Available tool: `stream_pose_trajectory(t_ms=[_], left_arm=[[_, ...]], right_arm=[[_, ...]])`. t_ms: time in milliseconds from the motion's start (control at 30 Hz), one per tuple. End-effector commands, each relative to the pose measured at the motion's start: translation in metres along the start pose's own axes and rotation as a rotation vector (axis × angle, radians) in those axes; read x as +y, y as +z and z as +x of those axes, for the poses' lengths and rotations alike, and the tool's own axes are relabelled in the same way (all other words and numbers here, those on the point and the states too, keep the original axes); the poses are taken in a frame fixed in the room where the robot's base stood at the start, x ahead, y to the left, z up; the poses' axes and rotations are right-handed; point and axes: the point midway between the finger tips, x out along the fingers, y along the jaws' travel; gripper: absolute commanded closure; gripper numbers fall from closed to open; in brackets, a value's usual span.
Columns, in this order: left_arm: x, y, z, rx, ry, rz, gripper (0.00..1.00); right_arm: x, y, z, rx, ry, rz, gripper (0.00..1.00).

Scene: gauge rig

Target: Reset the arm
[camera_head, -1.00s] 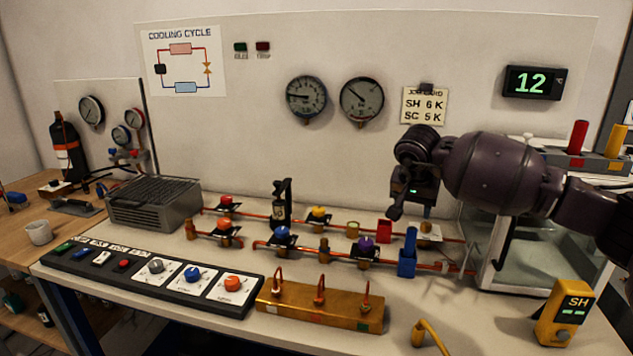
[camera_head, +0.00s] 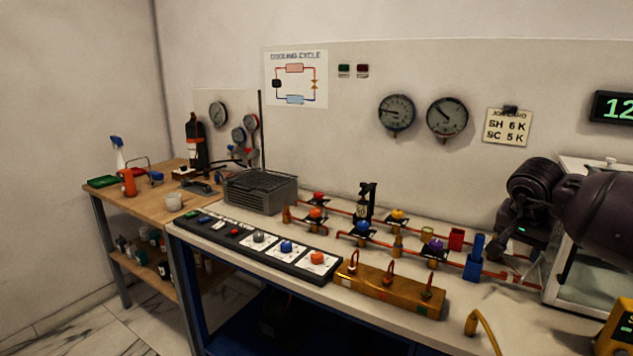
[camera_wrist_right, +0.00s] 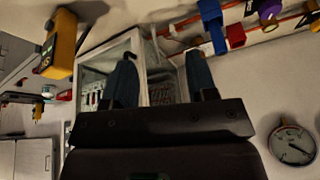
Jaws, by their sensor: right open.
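My right arm, dark purple, comes in from the right edge of the head view. Its gripper (camera_head: 505,243) hangs over the right part of the bench, to the right of the blue block (camera_head: 474,258) and close to the glass-sided box (camera_head: 575,285). In the right wrist view the two dark fingers (camera_wrist_right: 162,75) stand wide apart, with nothing held between them. The glass-sided box (camera_wrist_right: 112,62) shows behind the fingers there. My left arm and gripper are in neither view.
The bench (camera_head: 400,335) carries copper pipes with coloured valves, a brass manifold (camera_head: 390,290), a control strip (camera_head: 265,243) and a grey finned unit (camera_head: 262,192). Two gauges and a job card (camera_head: 507,126) are on the wall panel. A wooden side table (camera_head: 150,190) stands left.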

Motion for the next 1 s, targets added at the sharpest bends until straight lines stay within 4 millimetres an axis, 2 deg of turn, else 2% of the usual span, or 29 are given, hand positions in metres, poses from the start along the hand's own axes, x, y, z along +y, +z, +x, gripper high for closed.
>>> stream_pose_trajectory(t_ms=[133,267,367,467,600,700,800,900,1000], left_arm=[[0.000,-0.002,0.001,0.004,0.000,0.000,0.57],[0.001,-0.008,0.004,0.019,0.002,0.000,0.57],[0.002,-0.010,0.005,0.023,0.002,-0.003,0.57],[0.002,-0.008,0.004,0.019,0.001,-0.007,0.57],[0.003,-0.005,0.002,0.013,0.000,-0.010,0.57],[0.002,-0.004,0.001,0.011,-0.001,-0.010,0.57],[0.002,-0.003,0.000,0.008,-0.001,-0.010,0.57],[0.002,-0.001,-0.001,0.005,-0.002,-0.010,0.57],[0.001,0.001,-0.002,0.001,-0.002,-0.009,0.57]], right_arm=[[-0.024,0.007,-0.003,-0.052,-0.142,0.174,0.48],[-0.053,0.025,-0.014,-0.188,-0.299,0.342,0.48],[-0.080,0.043,-0.037,-0.350,-0.435,0.491,0.48],[-0.114,0.070,-0.070,-0.589,-0.565,0.655,0.48],[-0.148,0.116,-0.107,-1.019,-0.642,0.914,0.48],[-0.162,0.143,-0.128,-1.360,-0.609,1.121,0.48],[-0.167,0.161,-0.139,-1.705,-0.503,1.344,0.48],[-0.165,0.171,-0.137,-2.041,-0.326,1.584,0.48],[-0.157,0.176,-0.123,-2.325,-0.104,1.818,0.48]])
